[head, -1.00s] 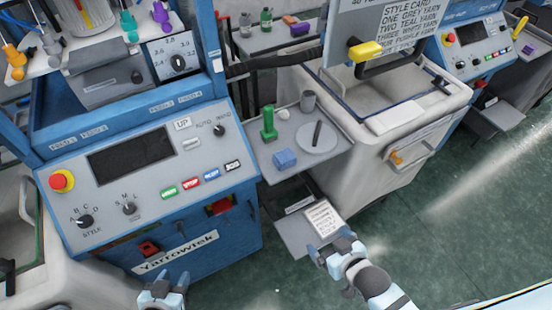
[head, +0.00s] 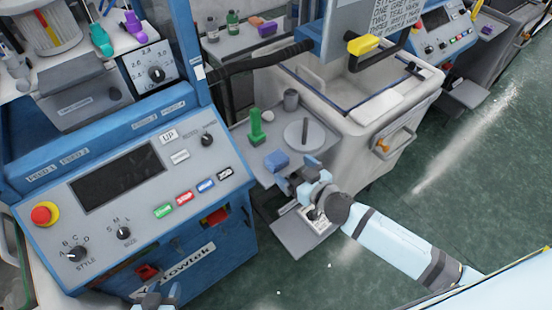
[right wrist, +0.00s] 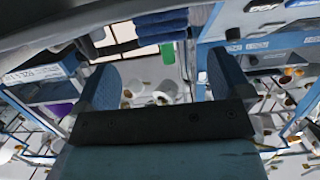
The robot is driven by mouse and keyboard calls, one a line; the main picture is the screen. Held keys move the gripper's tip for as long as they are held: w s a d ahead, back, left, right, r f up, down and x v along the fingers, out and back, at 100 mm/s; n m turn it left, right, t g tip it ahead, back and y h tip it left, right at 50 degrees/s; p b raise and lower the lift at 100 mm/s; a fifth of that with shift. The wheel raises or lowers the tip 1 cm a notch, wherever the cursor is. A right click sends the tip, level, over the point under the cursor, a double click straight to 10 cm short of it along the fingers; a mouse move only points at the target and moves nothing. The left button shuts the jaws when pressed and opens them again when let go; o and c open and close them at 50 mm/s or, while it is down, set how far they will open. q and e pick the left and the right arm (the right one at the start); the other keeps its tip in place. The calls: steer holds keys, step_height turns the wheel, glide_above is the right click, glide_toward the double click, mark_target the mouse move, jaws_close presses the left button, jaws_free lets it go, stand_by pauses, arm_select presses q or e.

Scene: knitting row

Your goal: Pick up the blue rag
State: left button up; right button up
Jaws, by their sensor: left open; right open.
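The blue rag (head: 276,160) is a small folded block on the grey side shelf, near its front edge, in the head view. My right gripper (head: 296,173) is open and just right of and in front of the rag; I cannot tell whether it touches it. In the right wrist view its fingers (right wrist: 165,75) stand apart with no rag visible between them. Dark blue layers (right wrist: 160,25) show beyond them; I cannot tell what they are. My left gripper (head: 157,298) is open and empty at the bottom edge, in front of the blue machine.
A control panel (head: 130,205) rises left. A white bin (head: 375,115) stands right. Green floor is open at right.

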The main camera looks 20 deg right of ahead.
mark_target(282, 163)
steer(key=x, duration=0.2)
steer(key=shift+w, duration=0.3)
steer(key=x, duration=0.2)
steer(key=p+x, duration=0.1)
steer(key=x, duration=0.2)
steer(key=shift+a, duration=0.35)
steer(key=c, duration=1)
